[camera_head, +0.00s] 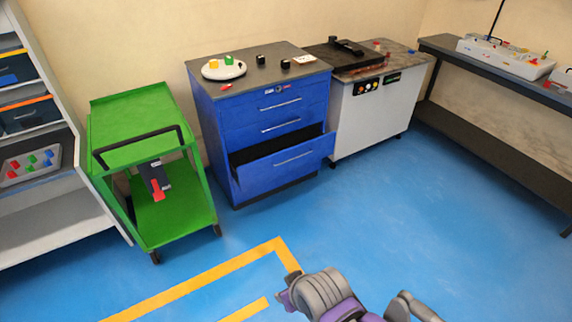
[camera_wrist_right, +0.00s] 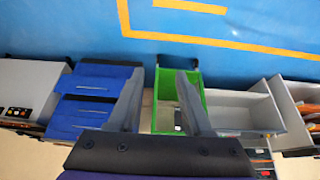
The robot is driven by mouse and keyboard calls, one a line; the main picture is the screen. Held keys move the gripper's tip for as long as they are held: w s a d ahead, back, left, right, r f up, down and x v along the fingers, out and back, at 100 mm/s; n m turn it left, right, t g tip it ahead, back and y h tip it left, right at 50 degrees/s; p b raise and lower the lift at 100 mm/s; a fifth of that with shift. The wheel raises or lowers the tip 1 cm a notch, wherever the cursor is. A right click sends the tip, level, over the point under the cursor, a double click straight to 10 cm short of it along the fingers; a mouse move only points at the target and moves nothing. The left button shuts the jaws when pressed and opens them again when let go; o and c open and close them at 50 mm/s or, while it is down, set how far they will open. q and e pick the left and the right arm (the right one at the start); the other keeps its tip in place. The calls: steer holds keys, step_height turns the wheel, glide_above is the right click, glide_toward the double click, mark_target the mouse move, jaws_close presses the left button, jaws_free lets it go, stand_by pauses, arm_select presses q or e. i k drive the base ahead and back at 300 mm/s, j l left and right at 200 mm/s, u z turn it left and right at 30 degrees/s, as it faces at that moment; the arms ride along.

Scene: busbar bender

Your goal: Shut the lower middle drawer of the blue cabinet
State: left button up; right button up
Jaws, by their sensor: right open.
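The blue cabinet (camera_head: 222,128) stands against the back wall in the head view, with several drawers. One low drawer (camera_head: 292,168) is pulled out, its dark inside showing behind the blue front and silver handle (camera_head: 293,158). The drawers above it look shut. The blue cabinet also shows inverted at the left of the right wrist view (camera_wrist_right: 88,98). My right gripper (camera_wrist_right: 158,78) is open and empty there, its fingers spread well apart and overlapping the cabinet's and green cart's edges in the picture. My left gripper is not in view.
A green cart (camera_head: 140,127) stands left of the cabinet, and a white machine cabinet (camera_head: 362,112) right of it. A plate (camera_head: 224,70) and small items lie on the cabinet top. Open blue floor (camera_head: 380,215) lies in front, with yellow lines (camera_head: 215,272).

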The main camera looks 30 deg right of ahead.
mark_target(248, 176)
steer(key=i+l+z, duration=0.15)
steer(key=i+l, duration=1.4)
